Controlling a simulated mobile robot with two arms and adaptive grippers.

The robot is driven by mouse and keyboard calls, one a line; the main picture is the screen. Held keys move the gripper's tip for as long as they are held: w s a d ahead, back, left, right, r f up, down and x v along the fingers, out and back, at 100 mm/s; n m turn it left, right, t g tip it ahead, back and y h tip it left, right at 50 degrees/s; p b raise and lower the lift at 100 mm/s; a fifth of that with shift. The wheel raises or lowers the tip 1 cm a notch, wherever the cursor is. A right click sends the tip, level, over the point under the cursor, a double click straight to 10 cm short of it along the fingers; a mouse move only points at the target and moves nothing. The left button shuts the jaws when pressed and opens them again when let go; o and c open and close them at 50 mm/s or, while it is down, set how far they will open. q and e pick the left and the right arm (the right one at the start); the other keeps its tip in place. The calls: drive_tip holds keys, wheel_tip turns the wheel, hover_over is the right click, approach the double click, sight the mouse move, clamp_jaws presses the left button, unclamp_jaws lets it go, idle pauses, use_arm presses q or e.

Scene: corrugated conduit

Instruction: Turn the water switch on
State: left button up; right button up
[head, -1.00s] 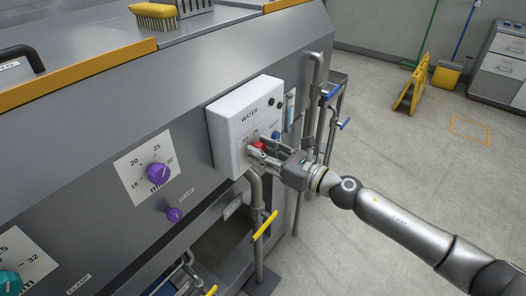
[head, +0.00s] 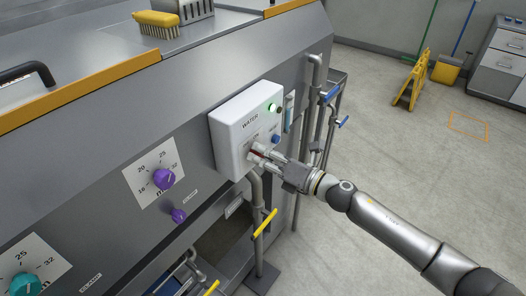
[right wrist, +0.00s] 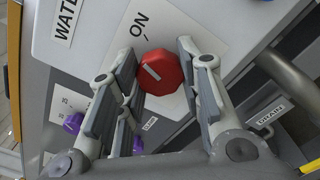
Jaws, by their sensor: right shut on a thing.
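The white control box (head: 230,125) labelled WATER is on the side of the grey machine. Its red switch (right wrist: 161,72) is an eight-sided knob with a white mark, beside a plate (right wrist: 185,30) lettered ON. In the head view the fingers mostly hide the switch. My right gripper (head: 257,156) is at the lower part of the box and shut on the red switch, with one finger on either side; it also shows in the right wrist view (right wrist: 165,82). A green lamp (head: 271,107) on the box is lit. My left gripper is not in view.
A blue button (head: 276,139) is right of the switch. Vertical pipes (head: 318,110) with blue handles stand right of the box. A yellow valve handle (head: 265,224) is below it. Purple knobs (head: 164,179) are to the left.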

drive_tip(key=shift+m+p, duration=0.55)
drive_tip(key=shift+m, duration=0.75)
drive_tip(key=o, duration=1)
drive_tip(key=shift+o, duration=0.2)
drive_tip(key=v, duration=1.2)
